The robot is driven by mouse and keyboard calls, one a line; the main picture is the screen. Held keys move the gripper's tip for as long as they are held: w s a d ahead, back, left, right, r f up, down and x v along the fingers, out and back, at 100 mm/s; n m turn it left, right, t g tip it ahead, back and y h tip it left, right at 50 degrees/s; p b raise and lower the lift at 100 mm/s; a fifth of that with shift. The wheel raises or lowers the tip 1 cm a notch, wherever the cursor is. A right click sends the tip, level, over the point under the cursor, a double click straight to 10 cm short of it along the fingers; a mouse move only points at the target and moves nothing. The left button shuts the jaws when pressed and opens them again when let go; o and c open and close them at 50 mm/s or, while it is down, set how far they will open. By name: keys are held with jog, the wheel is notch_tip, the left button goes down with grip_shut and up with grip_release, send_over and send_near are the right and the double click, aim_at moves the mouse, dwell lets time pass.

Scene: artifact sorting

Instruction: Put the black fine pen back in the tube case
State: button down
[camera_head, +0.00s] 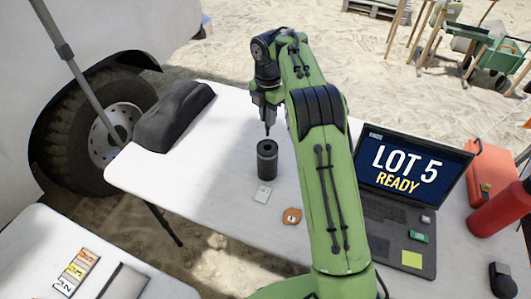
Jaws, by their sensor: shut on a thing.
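The black tube case (267,162) stands upright on the white table, and its round open top faces up. My gripper (267,110) is above it, pointing down and shut on the black fine pen (267,128). Only a short, thin, dark lower part of the pen shows below the jaws. The pen is about upright, and its tip appears just above the case's opening. I cannot tell from this single view whether it is exactly centred over the opening. The jaws hide the upper part of the pen.
A dark bag-like object (175,115) lies at the table's left. A small white card (262,194) and an orange tag (292,216) lie in front of the case. A laptop (410,190) and a red cylinder (500,208) are on the right. The table left of the case is clear.

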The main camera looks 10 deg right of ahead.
notch_tip(320, 180, down, 10)
jog(key=b, duration=0.4)
jog(key=shift+f, duration=0.1)
jog(key=c, duration=1.1)
grip_release()
jog(key=shift+o, duration=0.2)
notch_tip(320, 180, up, 13)
jog(key=p, duration=0.5)
jog(key=shift+f, duration=0.15)
